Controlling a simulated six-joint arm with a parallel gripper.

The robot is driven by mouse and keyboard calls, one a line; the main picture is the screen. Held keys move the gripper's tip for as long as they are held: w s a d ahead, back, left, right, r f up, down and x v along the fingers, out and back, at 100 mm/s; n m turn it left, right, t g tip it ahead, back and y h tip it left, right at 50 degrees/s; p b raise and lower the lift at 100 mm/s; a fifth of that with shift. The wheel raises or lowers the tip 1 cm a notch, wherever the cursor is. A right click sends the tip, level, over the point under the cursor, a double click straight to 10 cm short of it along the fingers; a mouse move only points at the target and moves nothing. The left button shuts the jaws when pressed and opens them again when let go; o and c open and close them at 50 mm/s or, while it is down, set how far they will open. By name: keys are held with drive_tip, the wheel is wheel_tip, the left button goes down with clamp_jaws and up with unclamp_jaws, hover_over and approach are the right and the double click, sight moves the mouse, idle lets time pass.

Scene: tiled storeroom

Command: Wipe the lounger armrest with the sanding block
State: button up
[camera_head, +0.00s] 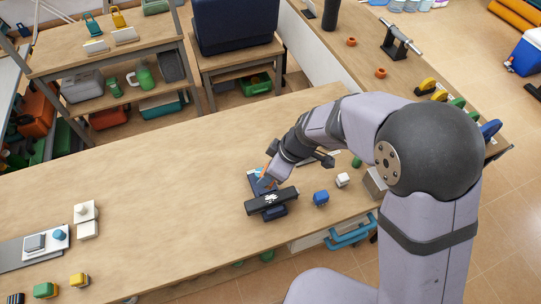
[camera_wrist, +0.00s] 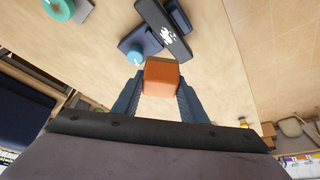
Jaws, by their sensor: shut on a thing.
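My gripper (camera_head: 266,178) is shut on an orange sanding block (camera_wrist: 161,77), which sits between the two blue-grey fingers in the wrist view. The lounger's armrest appears to be the long black bar (camera_head: 272,201) with a white mark on top. It also shows in the wrist view (camera_wrist: 160,24), just beyond the block. A navy part (camera_head: 274,212) lies under the bar. My gripper is beside the bar on its far side; I cannot tell whether the block touches it.
The table's (camera_head: 150,185) middle-left is clear. A teal round piece (camera_wrist: 133,54) is near the block.

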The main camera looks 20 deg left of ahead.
drive_tip(key=s+n, duration=0.1)
drive_tip(key=n+g, duration=0.1)
drive_tip(key=n, duration=0.1)
drive_tip(key=shift+s+d+f, duration=0.1)
drive_tip(key=shift+s+f, duration=0.25)
drive_tip(key=shift+f, duration=0.05)
drive_tip(key=n, duration=0.1)
drive_tip(key=n+g, duration=0.1)
drive_tip(key=n, duration=0.2)
drive_tip(key=shift+s+a+n+g+h, duration=0.15)
drive_tip(key=shift+a+n+g+h, duration=0.15)
drive_tip(key=shift+g+h, duration=0.1)
drive_tip(key=n+g+h, duration=0.1)
drive_tip(key=n, duration=0.3)
drive_tip(key=shift+f, duration=0.1)
